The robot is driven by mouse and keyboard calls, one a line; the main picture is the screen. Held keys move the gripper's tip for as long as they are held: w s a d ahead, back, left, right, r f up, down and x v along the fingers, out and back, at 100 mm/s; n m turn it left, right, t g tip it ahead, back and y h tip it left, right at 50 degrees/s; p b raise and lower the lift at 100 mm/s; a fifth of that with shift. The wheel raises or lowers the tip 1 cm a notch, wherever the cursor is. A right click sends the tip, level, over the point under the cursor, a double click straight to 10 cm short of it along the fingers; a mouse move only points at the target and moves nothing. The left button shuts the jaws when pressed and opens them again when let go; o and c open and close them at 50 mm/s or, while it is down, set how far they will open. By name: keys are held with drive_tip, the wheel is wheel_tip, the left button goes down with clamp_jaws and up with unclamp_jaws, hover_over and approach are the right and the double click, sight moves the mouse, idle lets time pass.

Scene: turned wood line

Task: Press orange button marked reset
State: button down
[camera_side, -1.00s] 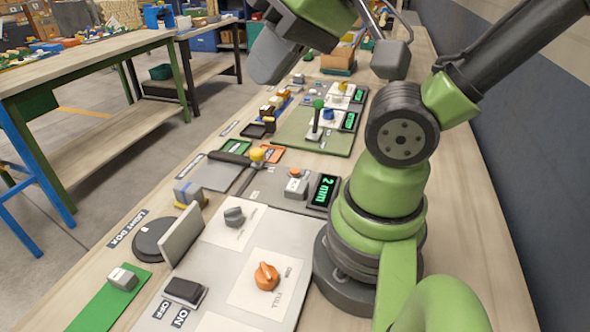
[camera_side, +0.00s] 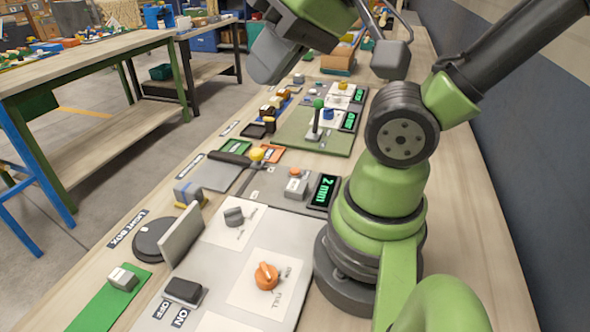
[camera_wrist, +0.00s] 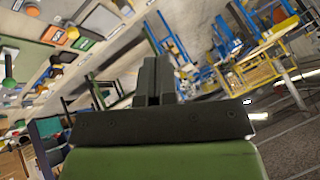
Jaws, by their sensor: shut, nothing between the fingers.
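In the side view a small orange button (camera_side: 295,172) sits on a pale grey block beside a dark display (camera_side: 324,190) reading "2 mm" in green. No reset marking is readable on it. A larger orange turn knob (camera_side: 266,275) sits on a white plate nearer the camera. My gripper shows in the wrist view (camera_wrist: 157,72), with its dark fingers together and nothing between them. It is raised well away from the button. In the side view my wrist parts are at the top, and the fingertips cannot be made out.
A grey upright plate (camera_side: 181,235) stands beside a dark round disc. A black handle with a yellow ball (camera_side: 257,153) lies beyond the near panel. A green-topped stick (camera_side: 317,118) rises from a green board. Another workbench (camera_side: 90,62) stands left across the floor.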

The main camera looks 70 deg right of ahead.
idle(0.3)
drive_tip(key=m+g+y, duration=0.7)
drive_tip(key=m+g, duration=0.1)
drive_tip(key=m, duration=1.4)
hover_over(293, 169)
wheel_tip(293, 169, down, 18)
drive_tip(key=shift+f, duration=0.15)
drive_tip(key=shift+f, duration=4.35)
